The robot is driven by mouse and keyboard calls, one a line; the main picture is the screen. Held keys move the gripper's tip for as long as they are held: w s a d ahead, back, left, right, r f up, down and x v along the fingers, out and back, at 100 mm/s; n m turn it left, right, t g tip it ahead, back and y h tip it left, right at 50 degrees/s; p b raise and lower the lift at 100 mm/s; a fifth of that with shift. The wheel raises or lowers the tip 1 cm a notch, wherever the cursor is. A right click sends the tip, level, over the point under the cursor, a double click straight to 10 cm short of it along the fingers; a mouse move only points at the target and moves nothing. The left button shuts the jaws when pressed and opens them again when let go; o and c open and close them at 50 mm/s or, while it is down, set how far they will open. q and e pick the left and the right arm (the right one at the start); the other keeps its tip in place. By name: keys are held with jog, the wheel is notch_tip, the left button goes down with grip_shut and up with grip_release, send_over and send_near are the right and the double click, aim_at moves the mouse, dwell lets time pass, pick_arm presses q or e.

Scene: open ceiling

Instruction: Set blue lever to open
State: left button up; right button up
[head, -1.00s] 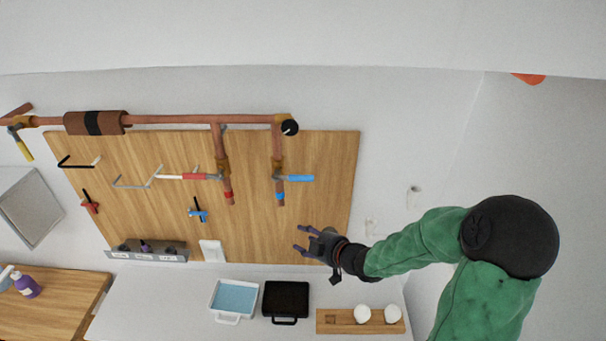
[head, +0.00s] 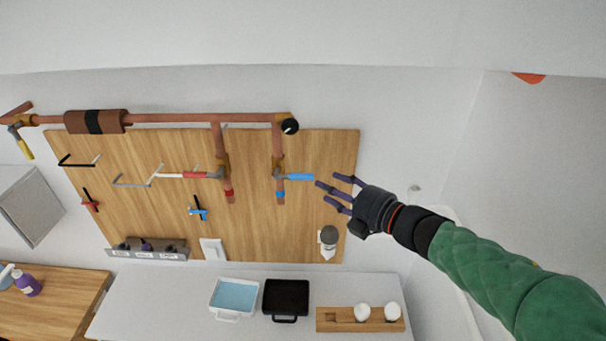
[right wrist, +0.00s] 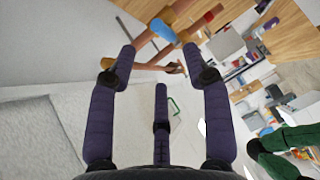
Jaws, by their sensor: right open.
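The blue lever (head: 301,177) sticks out sideways to the right from a valve on the right-hand copper pipe (head: 279,150), in front of the wooden board (head: 255,235). My right gripper (head: 334,187) is open and empty, its purple fingers just right of the lever's free end and seemingly apart from it. In the right wrist view the blue lever (right wrist: 163,30) shows end-on beyond the spread fingers (right wrist: 163,75). My left gripper is not in view.
A red lever (head: 194,175) sits on the pipe further left. A grey-and-white fixture (head: 328,242) is on the board below my gripper. A blue tray (head: 234,298), a black case (head: 286,299) and a wooden holder (head: 345,320) stand on the counter below.

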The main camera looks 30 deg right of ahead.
aim_at(306, 176)
jog(key=p+x, duration=0.1)
jog(key=x, duration=0.9)
jog(key=shift+f, duration=0.1)
jog(key=shift+s, duration=0.1)
grip_shut()
